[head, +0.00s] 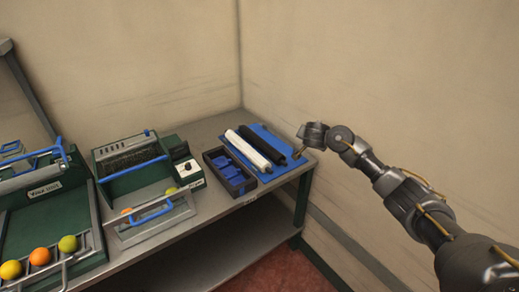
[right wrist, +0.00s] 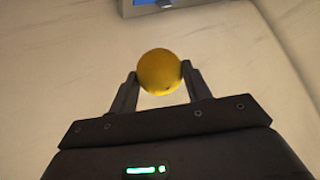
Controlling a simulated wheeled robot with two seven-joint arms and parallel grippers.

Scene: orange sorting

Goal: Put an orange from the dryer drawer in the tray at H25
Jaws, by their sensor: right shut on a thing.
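My right gripper (right wrist: 159,74) is shut on a round yellow-orange fruit (right wrist: 159,72), held between the two fingertips in the right wrist view. In the head view my right arm reaches in from the right, and its hand (head: 303,150) is above the right end of the bench; the fruit cannot be made out there. The dryer drawer (head: 150,232), with a blue handle, is pulled out and holds orange and yellow-green fruit. A dark tray (head: 243,187) with blue inserts is right of the dryer (head: 130,165). No H25 label is readable. My left gripper is out of view.
A white roll (head: 255,149) and a black roll (head: 270,146) lie on a blue mat (head: 291,166) behind the dark tray. A wash unit (head: 45,205) with several fruits at its front stands at the left. Walls close in the back and right.

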